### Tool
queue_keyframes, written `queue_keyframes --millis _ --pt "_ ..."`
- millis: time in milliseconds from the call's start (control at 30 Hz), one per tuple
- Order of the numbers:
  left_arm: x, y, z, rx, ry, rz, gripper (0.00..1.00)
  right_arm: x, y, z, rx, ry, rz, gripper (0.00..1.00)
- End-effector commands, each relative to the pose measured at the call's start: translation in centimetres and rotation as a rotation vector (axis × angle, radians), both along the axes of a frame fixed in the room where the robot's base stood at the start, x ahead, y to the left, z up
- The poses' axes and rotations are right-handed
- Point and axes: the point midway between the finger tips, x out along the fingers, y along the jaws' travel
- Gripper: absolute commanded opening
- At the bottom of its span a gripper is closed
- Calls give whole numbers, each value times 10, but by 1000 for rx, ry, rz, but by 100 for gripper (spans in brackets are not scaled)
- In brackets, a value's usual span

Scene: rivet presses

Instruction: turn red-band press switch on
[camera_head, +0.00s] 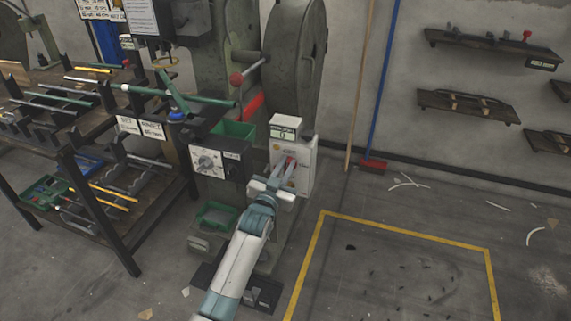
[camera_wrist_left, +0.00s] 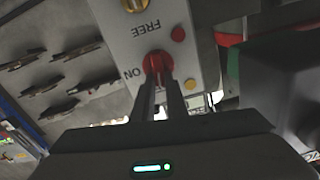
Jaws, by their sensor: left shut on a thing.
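The red-band press (camera_head: 238,60) stands at the top middle of the head view, grey-green with a red band (camera_head: 252,106) low on its body. A pale switch box (camera_head: 302,166) is on its front right. In the left wrist view the box face (camera_wrist_left: 125,35) carries a red rotary switch (camera_wrist_left: 157,62) beside the words ON and FREE. My left gripper (camera_head: 286,168) reaches up to the box. Its two fingers (camera_wrist_left: 161,84) are shut on the red switch and hide part of it. My right gripper is not in view.
A rack table (camera_head: 75,150) with rods stands on the left. A broom (camera_head: 373,166) leans at the wall. The yellow-marked floor (camera_head: 400,270) is mostly clear.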

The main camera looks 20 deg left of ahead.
Motion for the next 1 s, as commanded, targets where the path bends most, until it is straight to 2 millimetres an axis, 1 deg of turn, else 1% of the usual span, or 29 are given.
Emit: queue_keyframes --millis 33,300,500,733,1000 --pt "0 -1 2 32 1 -1 0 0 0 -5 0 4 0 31" --pt "0 -5 0 267 -6 0 0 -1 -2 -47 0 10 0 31" --pt "0 -9 -2 458 -15 -1 0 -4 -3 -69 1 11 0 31" --pt "-1 -12 -6 677 -22 -1 0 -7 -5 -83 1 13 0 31" --pt "-1 -15 -11 932 -32 -2 0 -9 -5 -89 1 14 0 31"
